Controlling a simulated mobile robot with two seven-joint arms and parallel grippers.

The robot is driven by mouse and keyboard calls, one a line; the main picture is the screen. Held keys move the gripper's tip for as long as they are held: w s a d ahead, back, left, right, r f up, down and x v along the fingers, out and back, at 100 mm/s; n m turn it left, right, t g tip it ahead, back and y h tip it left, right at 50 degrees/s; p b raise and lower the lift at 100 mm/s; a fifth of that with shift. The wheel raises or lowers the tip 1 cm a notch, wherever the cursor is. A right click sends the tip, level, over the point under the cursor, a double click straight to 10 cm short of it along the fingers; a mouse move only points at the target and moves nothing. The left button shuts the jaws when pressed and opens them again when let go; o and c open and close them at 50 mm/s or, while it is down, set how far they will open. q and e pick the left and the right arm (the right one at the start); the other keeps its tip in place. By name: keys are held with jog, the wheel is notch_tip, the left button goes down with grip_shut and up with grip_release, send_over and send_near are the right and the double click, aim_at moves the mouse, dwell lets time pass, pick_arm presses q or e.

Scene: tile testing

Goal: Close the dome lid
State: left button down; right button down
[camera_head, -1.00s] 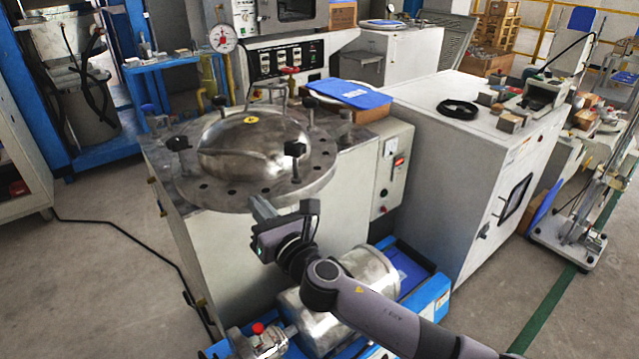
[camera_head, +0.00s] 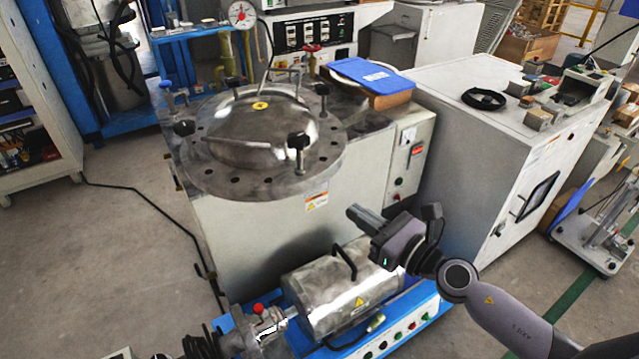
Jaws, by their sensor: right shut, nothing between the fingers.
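The dome lid (camera_head: 264,142) is a shiny metal dome with a small yellow sticker on top. It lies level over the round steel flange (camera_head: 236,184) of a grey cabinet at upper left, and no clear gap shows under its near edge. Several black-knobbed clamps (camera_head: 298,141) stand around the rim. A bent metal bar handle (camera_head: 284,76) rises behind the dome. My right gripper (camera_head: 355,214) is shut and empty, in front of and to the right of the cabinet, below flange level and clear of the lid.
A metal cylinder (camera_head: 335,300) with a black handle sits on a blue base (camera_head: 432,306) below my right gripper. A white cabinet (camera_head: 462,150) stands to the right. Floor is open at left.

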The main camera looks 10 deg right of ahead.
aim_at(308, 181)
jog(key=x, duration=1)
jog(key=shift+w+a, duration=0.1)
jog(key=shift+w, duration=0.1)
jog(key=shift+w+a, duration=0.2)
jog(key=shift+w, duration=0.1)
jog(key=shift+w+a+b, duration=0.15)
jog(key=shift+b, duration=0.15)
